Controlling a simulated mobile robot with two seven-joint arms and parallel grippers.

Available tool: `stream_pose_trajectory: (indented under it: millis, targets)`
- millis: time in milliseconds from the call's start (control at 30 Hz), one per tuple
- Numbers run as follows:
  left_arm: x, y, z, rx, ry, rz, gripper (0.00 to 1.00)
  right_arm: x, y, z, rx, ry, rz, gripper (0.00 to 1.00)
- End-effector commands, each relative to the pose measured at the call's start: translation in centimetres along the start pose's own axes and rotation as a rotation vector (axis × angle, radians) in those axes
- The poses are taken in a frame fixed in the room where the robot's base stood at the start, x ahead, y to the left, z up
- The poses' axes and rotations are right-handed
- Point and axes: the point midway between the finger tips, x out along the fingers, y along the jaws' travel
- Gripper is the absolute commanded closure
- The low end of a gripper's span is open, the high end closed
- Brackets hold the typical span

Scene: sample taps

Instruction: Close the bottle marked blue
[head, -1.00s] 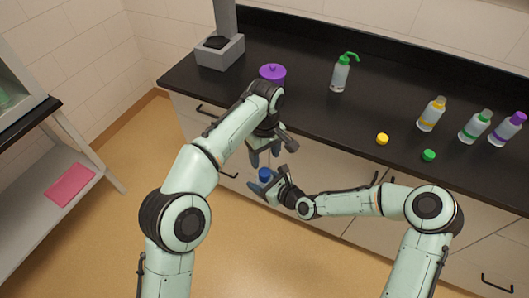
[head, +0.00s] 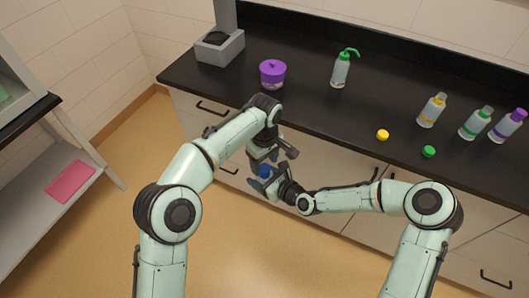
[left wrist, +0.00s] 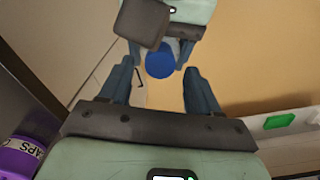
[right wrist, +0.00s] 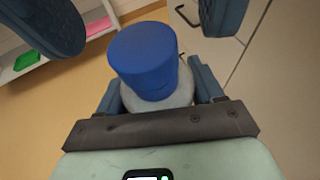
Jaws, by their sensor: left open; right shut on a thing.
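The bottle (right wrist: 165,97) is held in my right gripper (right wrist: 155,85), which is shut on it in front of the counter. A blue cap (right wrist: 143,58) sits on top of the bottle's mouth; I cannot tell how tightly. In the left wrist view the blue cap (left wrist: 160,60) shows from above, a little beyond the fingertips. My left gripper (left wrist: 157,78) is open and empty, just above the cap, with its fingers to either side. In the head view the cap (head: 264,172) is partly covered by the grippers, and the bottle's body and marking are hidden.
Loose yellow (head: 382,135) and green (head: 428,152) caps lie near the front edge.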

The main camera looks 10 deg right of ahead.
Motion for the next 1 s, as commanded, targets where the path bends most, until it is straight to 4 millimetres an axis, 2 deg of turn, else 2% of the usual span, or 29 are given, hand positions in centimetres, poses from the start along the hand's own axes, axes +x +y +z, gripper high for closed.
stream_pose_trajectory:
  millis: [200,500,533,700,1000]
  targets:
    - [1.9,0.0,0.0,0.0,-0.001,0.0,0.38,0.0,0.0,0.1,-0.001,-0.002,0.0,1.0]
    - [2.1,0.0,0.0,0.0,0.0,0.001,0.38,0.0,0.0,0.1,-0.001,-0.002,0.0,1.0]
    - [2.1,0.0,0.0,0.0,0.0,0.001,0.41,0.0,0.0,0.1,-0.001,-0.002,0.0,1.0]
    - [2.0,0.0,0.0,0.0,0.0,0.001,0.96,0.0,0.0,0.1,-0.001,-0.002,0.0,1.0]
    - [2.0,0.0,0.0,0.054,0.0,0.001,0.98,0.0,0.0,0.1,-0.001,-0.002,0.0,1.0]
